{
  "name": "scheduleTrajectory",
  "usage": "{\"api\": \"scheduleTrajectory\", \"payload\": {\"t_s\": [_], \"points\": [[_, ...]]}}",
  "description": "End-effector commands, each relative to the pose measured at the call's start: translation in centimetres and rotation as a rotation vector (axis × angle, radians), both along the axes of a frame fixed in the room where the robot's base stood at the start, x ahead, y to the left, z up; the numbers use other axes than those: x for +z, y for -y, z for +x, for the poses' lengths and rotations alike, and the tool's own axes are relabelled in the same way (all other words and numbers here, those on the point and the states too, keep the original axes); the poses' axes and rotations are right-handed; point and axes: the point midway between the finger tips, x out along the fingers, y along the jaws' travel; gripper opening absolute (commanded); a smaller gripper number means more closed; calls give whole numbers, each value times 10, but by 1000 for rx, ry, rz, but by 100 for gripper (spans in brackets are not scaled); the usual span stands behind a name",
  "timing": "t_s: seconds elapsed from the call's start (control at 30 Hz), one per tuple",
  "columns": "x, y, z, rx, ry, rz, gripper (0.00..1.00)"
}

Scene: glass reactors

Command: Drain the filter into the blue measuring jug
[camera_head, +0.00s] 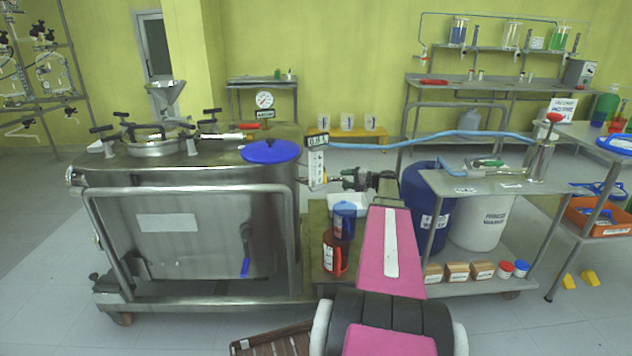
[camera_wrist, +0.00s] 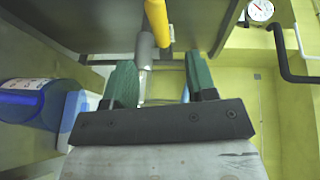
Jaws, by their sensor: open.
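The large steel vessel (camera_head: 180,225), apparently the filter, stands at left. The blue measuring jug (camera_head: 344,219) stands on the low shelf right of it, partly behind a red jug (camera_head: 335,256). A blue labelled body at the left of the wrist view (camera_wrist: 28,103) looks like the blue jug. My gripper (camera_head: 346,180) is beside the vessel's right side, above the blue jug. In the wrist view, its green fingers (camera_wrist: 158,88) are apart. A yellow handle (camera_wrist: 157,22) on a grey fitting (camera_wrist: 145,48) lies ahead between them; contact cannot be told.
A pressure gauge (camera_head: 264,99) sits above the vessel, with a blue disc (camera_head: 270,151) nearer. A steel frame rail (camera_head: 190,190) runs along the vessel's front. A blue drum (camera_head: 425,205) and white drum (camera_head: 482,222) stand close at right. The floor at front left is clear.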

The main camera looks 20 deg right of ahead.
Motion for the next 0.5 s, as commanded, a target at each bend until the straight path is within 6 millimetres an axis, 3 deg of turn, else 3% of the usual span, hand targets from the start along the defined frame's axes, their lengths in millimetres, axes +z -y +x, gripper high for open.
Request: {"api": "scheduleTrajectory", "payload": {"t_s": [0.5], "points": [[-13,-63,50,3,-2,-1,52]]}}
